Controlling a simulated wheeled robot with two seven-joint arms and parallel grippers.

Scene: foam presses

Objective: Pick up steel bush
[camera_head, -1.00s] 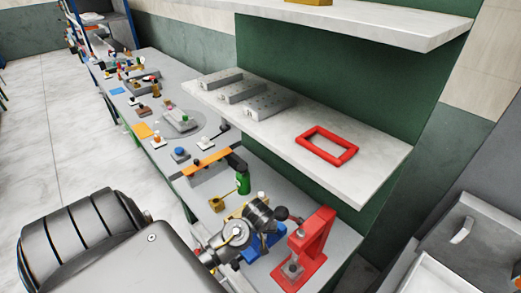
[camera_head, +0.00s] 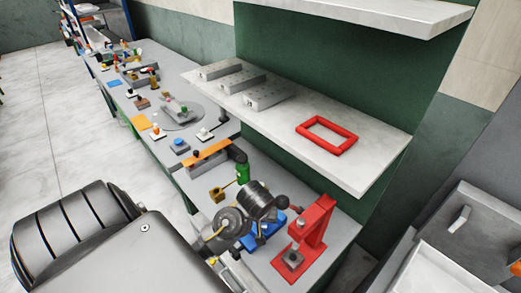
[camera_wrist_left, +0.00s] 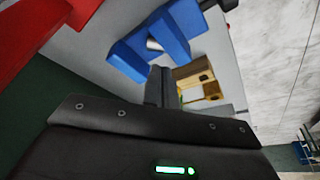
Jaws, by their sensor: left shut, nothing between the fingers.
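A small silver-grey cylinder, which looks like the steel bush (camera_wrist_left: 154,44), sits at a blue holder (camera_wrist_left: 128,58) in the left wrist view. My left gripper (camera_wrist_left: 161,70) is shut and empty, its tips just short of the blue holder and apart from the bush in the picture. In the head view the blue holder (camera_head: 268,231) shows partly behind my left wrist, and the bush cannot be made out there. My left fingertips are hidden in the head view. My right gripper is not in view.
A red press (camera_head: 316,228) stands right of the blue holder. A yellow block (camera_wrist_left: 196,82) lies beside my left fingers. A green cylinder (camera_head: 243,174) and an orange bar (camera_head: 206,158) stand farther back. A shelf with a red frame (camera_head: 327,134) overhangs the bench.

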